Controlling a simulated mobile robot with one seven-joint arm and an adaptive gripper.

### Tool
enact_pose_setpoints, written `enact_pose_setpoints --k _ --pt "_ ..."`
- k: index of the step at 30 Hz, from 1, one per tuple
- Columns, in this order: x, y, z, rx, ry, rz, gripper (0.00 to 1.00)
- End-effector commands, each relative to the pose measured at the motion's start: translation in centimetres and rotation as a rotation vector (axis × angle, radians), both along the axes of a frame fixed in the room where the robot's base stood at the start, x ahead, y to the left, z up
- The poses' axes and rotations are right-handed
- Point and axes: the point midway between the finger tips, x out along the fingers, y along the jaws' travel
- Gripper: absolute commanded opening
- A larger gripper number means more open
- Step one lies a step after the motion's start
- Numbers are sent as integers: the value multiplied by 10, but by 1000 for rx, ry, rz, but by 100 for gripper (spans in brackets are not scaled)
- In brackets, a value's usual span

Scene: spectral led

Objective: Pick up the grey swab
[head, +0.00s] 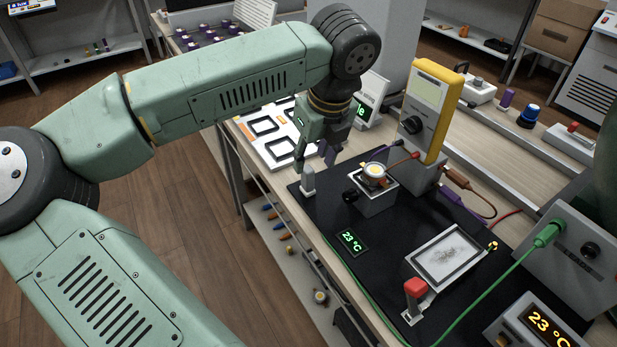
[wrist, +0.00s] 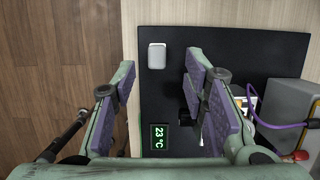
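The grey swab (head: 308,182) looks like a small pale grey block standing upright near the far left edge of the black mat (head: 330,212). In the wrist view the swab (wrist: 156,56) shows from above as a light rounded rectangle, just beyond the fingertips and roughly in line with the gap between them. My gripper (head: 328,150) is above and slightly right of the swab in the head view. In the wrist view my gripper (wrist: 160,75) has its two purple-padded fingers wide apart with nothing between them. It does not appear to touch the swab.
A yellow meter (head: 428,110) and a small stand with an LED (head: 375,172) are right of the swab. A 23 °C display (head: 348,241) lies on the mat. A panel with black square outlines (head: 268,132) is behind. A red-handled switch (head: 415,298) stands near the front.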

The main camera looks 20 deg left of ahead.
Motion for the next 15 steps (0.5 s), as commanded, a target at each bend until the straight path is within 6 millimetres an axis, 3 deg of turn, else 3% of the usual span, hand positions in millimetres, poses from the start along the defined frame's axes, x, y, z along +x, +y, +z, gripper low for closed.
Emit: enact_pose_setpoints --k 9,15 --pt "4 12 -38 -3 3 -1 40" --pt "7 14 -51 0 -1 -1 40"
